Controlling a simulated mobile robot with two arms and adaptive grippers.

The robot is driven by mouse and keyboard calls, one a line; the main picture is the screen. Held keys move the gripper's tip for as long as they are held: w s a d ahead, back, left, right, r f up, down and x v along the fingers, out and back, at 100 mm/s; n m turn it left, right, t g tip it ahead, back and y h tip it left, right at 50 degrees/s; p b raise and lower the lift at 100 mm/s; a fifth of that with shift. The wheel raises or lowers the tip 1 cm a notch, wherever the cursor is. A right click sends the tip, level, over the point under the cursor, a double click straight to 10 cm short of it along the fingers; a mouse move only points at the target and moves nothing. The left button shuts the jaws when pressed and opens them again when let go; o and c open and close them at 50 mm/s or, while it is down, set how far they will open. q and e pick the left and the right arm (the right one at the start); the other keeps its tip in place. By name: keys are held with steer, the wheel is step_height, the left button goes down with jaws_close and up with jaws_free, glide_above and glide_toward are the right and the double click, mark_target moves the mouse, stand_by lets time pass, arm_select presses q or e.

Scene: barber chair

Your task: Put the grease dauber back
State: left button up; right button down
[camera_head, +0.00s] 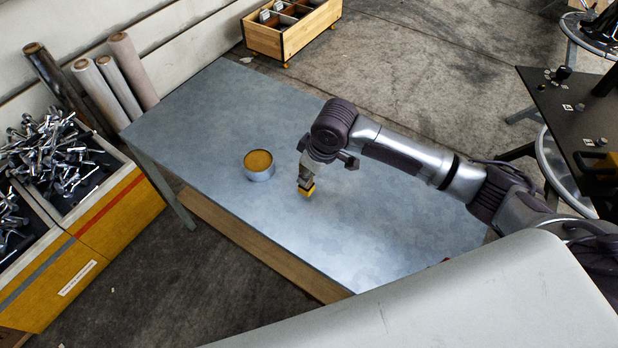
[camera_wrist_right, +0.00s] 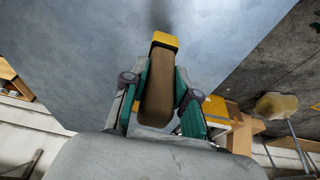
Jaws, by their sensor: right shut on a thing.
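My right gripper (camera_head: 307,178) is above the table, to the right of an open round tin (camera_head: 259,172) filled with yellow-orange grease. In the right wrist view its two fingers (camera_wrist_right: 160,100) are closed on the brown body of the grease dauber (camera_wrist_right: 157,95), which has a yellow end (camera_wrist_right: 164,40) pointing away from the gripper. The dauber's yellow end also shows in the head view (camera_head: 307,191), just below the gripper and apart from the tin. I cannot tell whether it touches the table. My left gripper is not in view.
The grey-blue table (camera_head: 380,240) is otherwise clear. Yellow bins (camera_head: 110,215) of metal parts stand at the left, with rolls (camera_head: 105,80) behind them. A wooden crate (camera_head: 290,30) is on the floor beyond the table. A dark table (camera_head: 570,110) stands at right.

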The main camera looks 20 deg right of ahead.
steer(key=shift+f, duration=1.35)
steer(key=shift+s+f, duration=0.1)
steer(key=shift+f, duration=0.05)
steer(key=c, duration=0.9)
jaws_free()
steer(key=v, duration=1.2)
